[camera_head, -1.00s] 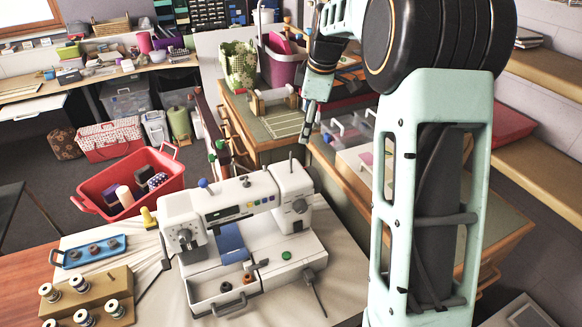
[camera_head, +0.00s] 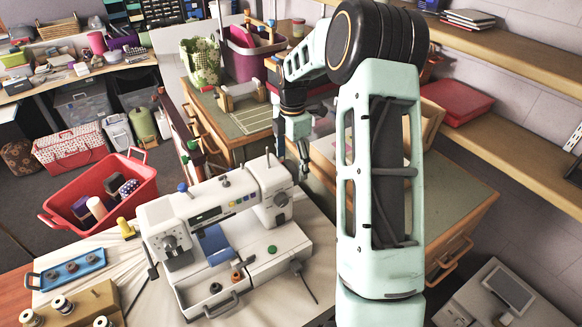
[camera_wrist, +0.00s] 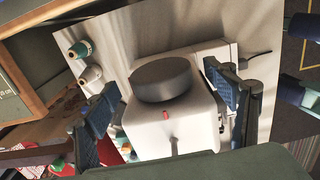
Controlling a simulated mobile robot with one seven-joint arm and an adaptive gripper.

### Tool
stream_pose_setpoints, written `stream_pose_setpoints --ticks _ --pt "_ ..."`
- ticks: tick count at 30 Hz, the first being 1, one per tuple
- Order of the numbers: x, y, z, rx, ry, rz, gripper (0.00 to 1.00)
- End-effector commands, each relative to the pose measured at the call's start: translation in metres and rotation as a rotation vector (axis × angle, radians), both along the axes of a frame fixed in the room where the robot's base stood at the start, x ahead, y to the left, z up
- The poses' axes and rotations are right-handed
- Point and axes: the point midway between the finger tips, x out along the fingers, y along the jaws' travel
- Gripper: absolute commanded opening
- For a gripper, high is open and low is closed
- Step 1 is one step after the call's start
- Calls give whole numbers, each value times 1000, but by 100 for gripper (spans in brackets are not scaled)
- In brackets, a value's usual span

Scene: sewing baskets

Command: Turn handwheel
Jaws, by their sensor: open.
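The white sewing machine (camera_head: 215,215) stands on the table in the head view. In the wrist view I look at the end of its white body (camera_wrist: 172,122). The dark grey round handwheel (camera_wrist: 162,80) sticks out there. In the head view the handwheel is not clearly visible. My gripper (camera_head: 304,165) is just beyond the machine's upper right end. In the wrist view my gripper (camera_wrist: 160,82) is open, one blue-padded finger on each side of the handwheel. It holds nothing, and I see gaps between fingers and wheel. Contact is not visible.
Thread spools (camera_wrist: 80,50) stand near the machine in the wrist view. A red basket (camera_head: 140,180) is left of the machine, and a blue tray (camera_head: 68,270) is in front of it. A wooden cabinet (camera_head: 470,215) is behind my arm on the right.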

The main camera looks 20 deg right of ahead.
Motion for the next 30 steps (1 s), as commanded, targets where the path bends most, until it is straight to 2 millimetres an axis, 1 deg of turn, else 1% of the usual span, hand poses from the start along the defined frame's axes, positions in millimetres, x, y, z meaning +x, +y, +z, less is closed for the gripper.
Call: stream_pose_setpoints --ticks 1,3,6,9,16,27,30 --pt "0 0 -7 1 2 0 78" --pt "0 0 -15 0 1 -2 78" --pt "0 0 -22 0 1 -2 78" --pt "1 0 -25 0 -1 -2 78" --pt "1 0 -26 0 -1 -2 78" --pt "1 0 -25 0 -1 -2 37" --pt "1 0 -25 0 -2 -2 36"
